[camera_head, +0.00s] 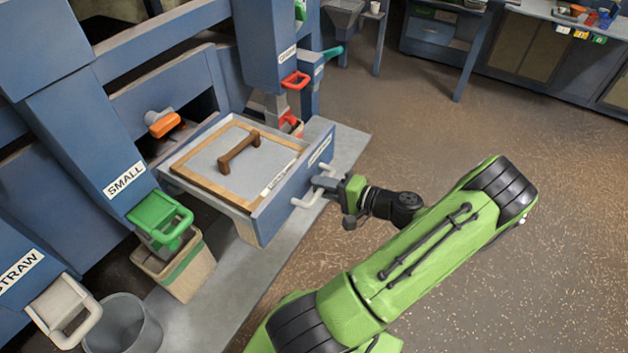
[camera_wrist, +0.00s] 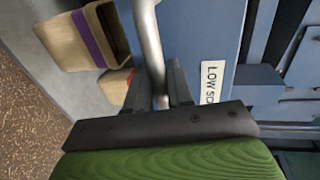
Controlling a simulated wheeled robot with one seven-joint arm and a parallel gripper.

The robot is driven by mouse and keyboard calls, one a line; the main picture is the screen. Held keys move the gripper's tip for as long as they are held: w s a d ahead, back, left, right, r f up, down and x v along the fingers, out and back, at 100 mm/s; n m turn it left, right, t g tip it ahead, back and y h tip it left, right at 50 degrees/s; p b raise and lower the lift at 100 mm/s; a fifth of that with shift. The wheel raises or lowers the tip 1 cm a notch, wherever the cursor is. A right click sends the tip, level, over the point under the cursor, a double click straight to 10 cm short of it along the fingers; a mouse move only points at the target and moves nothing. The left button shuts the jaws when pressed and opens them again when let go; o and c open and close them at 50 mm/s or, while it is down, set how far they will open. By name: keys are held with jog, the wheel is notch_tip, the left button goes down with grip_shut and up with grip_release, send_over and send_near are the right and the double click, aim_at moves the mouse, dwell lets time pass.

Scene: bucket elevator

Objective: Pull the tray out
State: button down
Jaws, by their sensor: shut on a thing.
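The tray (camera_head: 290,190) is a blue-fronted drawer that stands out from the blue machine. A wooden-framed grey panel with a brown handle (camera_head: 240,150) lies in its top. A pale bar handle (camera_head: 312,192) is on the tray's front. My gripper (camera_head: 328,187) is at this handle, on the right side of the tray. In the wrist view my gripper's dark fingers (camera_wrist: 160,92) are on either side of the pale bar (camera_wrist: 149,45), shut on it. A label partly reading "LOW SC" (camera_wrist: 211,82) is on the blue front beside it.
A green-handled chute marked SMALL (camera_head: 160,215) hangs over a beige bin (camera_head: 178,268) left of the tray. A grey bucket (camera_head: 122,325) stands at the lower left. A red handle (camera_head: 296,80) is behind the tray. The brown floor to the right (camera_head: 430,130) is clear.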

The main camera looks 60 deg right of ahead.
jog(key=shift+s, duration=0.1)
jog(key=c, duration=1.2)
grip_release()
jog(key=shift+o, duration=0.2)
jog(key=p+v, duration=0.3)
jog(key=v, duration=1.2)
jog(key=shift+s+p, duration=0.3)
jog(key=shift+s, duration=0.05)
jog(key=shift+a, duration=0.1)
